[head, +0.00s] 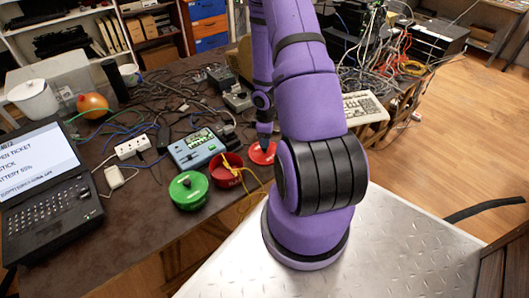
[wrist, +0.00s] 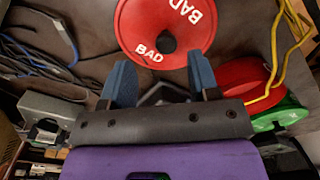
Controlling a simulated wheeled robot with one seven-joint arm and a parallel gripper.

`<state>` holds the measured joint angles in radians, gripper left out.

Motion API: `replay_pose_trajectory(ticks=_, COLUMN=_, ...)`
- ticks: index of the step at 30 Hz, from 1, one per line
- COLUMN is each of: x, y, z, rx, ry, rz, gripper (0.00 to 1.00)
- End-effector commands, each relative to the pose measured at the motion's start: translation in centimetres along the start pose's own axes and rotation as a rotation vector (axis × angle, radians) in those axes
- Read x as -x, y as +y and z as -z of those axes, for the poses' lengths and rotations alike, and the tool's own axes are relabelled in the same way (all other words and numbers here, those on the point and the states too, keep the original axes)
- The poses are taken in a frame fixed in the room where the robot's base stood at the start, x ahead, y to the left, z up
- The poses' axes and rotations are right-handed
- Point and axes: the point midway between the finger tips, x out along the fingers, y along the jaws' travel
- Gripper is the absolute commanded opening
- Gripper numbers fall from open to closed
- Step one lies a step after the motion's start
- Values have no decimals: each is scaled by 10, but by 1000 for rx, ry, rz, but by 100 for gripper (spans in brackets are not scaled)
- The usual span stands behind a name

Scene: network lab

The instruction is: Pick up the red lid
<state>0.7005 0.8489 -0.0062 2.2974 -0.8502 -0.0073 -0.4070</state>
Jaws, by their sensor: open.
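The red lid (head: 260,156) lies on the dark table, partly hidden behind my arm in the head view. In the wrist view the red lid (wrist: 150,22) is a round disc marked "BAD" in white, with a dark knob in its middle; its top edge is cut off. My gripper (wrist: 161,68) is open, its two blue fingers apart and nothing between them. The fingertips show at the lid's near edge, with the knob just ahead between them. In the head view my gripper (head: 264,138) is right above the lid; contact cannot be told.
Left of the lid are a red container (head: 226,172) and a green-lidded container (head: 188,190), with a yellow cable (head: 247,190) beside them. A teal meter (head: 197,148), a power strip (head: 133,147), a laptop (head: 50,190) and many loose cables crowd the table.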

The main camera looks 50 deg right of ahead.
Motion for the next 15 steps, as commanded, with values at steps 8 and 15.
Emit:
replay_pose_trajectory(ticks=8, x=-26, y=-7, z=2, rx=3, ry=-3, rz=3, gripper=55)
replay_pose_trajectory(ticks=15, x=-49, y=-7, z=2, rx=1, ry=-1, rz=1, gripper=55)
